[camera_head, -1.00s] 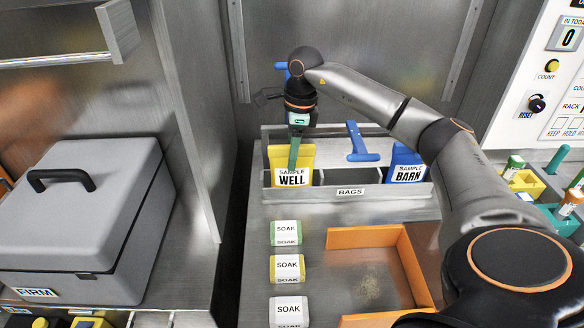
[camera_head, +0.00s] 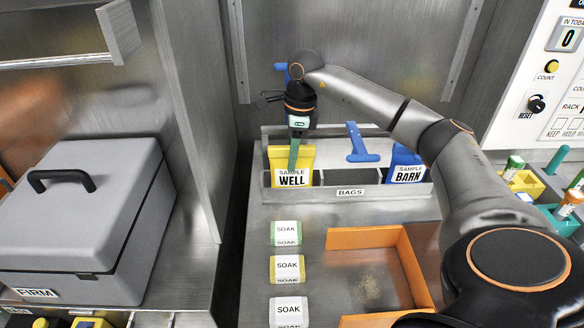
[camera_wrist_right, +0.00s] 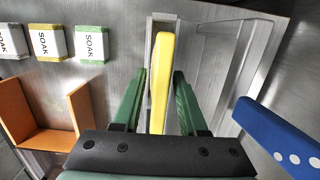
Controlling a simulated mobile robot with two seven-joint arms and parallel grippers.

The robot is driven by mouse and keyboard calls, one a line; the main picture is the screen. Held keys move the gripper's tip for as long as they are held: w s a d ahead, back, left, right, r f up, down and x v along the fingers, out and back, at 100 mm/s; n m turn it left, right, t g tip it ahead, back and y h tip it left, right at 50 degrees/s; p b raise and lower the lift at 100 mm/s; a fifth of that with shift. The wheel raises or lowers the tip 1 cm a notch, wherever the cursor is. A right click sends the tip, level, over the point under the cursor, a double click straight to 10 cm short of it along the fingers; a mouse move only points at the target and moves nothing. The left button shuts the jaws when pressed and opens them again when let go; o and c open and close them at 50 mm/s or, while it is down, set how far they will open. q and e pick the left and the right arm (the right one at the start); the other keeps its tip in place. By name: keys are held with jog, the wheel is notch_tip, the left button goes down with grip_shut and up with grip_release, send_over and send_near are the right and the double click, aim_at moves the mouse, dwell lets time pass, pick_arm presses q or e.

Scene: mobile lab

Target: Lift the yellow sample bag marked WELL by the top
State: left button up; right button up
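The yellow sample bag (camera_head: 276,160) marked WELL stands upright at the left end of the bag rack (camera_head: 268,194). My right gripper (camera_head: 293,158) points down at the top of this bag. In the right wrist view, the bag's narrow yellow edge (camera_wrist_right: 160,72) lies between the two green fingers of my right gripper (camera_wrist_right: 159,76). The gripper is open, with a gap showing on each side of the bag. In the head view the near finger hides part of the bag. My left gripper is not in view.
A blue bag marked BARN (camera_head: 407,160) stands at the rack's right end. A blue T-shaped handle (camera_head: 360,143) is between the bags. Several SOAK packs (camera_head: 286,233) and an orange tray (camera_head: 363,237) lie in front. A grey case (camera_head: 80,220) stands at left.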

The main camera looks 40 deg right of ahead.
grip_shut()
dwell(1.1)
